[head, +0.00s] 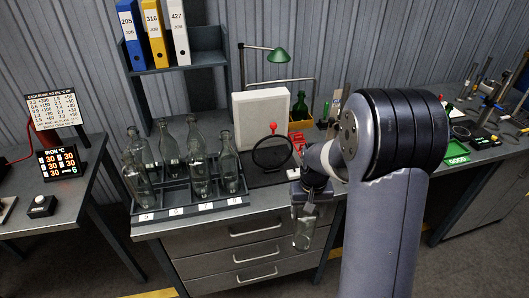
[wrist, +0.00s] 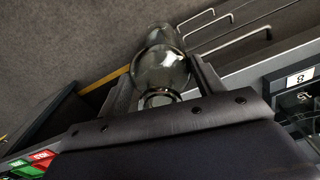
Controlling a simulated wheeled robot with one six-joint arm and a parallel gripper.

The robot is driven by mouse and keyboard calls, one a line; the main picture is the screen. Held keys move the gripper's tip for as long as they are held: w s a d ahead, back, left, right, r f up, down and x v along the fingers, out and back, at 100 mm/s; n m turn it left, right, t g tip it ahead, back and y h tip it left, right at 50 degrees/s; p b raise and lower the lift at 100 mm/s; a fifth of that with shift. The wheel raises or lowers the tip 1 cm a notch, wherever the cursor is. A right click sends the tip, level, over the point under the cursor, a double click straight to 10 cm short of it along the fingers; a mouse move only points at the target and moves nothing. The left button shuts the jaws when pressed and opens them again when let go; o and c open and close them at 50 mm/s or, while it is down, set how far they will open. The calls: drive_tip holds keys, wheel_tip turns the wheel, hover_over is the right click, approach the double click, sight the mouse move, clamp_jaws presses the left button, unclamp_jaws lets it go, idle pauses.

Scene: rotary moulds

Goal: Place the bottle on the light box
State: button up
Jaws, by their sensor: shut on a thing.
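A clear glass bottle (head: 303,237) hangs from my gripper (head: 309,190), in front of the bench's drawers and below the level of its top. In the wrist view the same bottle (wrist: 160,66) sits between the two fingers of my gripper (wrist: 163,82), which is shut on it. A white upright panel (head: 261,120), which looks like the light box, stands at the back of the bench. A dark flat mat (head: 262,178) lies in front of it. The bottle is apart from both, to their front right.
A rack (head: 188,204) with numbered slots holds several clear bottles left of the panel. A round black-rimmed magnifier (head: 273,154) and a red-knobbed part stand before the panel.

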drive_tip(key=shift+r+p, duration=1.3)
drive_tip(key=shift+r, duration=0.45)
drive_tip(key=w+a+r, duration=0.2)
drive_tip(key=a+r, duration=0.1)
drive_tip(key=r, duration=0.5)
drive_tip(key=w+a+r, duration=0.2)
drive_tip(key=w+r, duration=0.1)
drive_tip(key=r, duration=0.4)
drive_tip(key=s+a+r, duration=0.2)
drive_tip(key=r, duration=0.6)
drive_tip(key=s+a+r, duration=0.2)
drive_tip(key=a+r, duration=0.1)
drive_tip(key=r, duration=0.6)
drive_tip(key=shift+m, duration=0.4)
drive_tip(key=shift+r, duration=0.1)
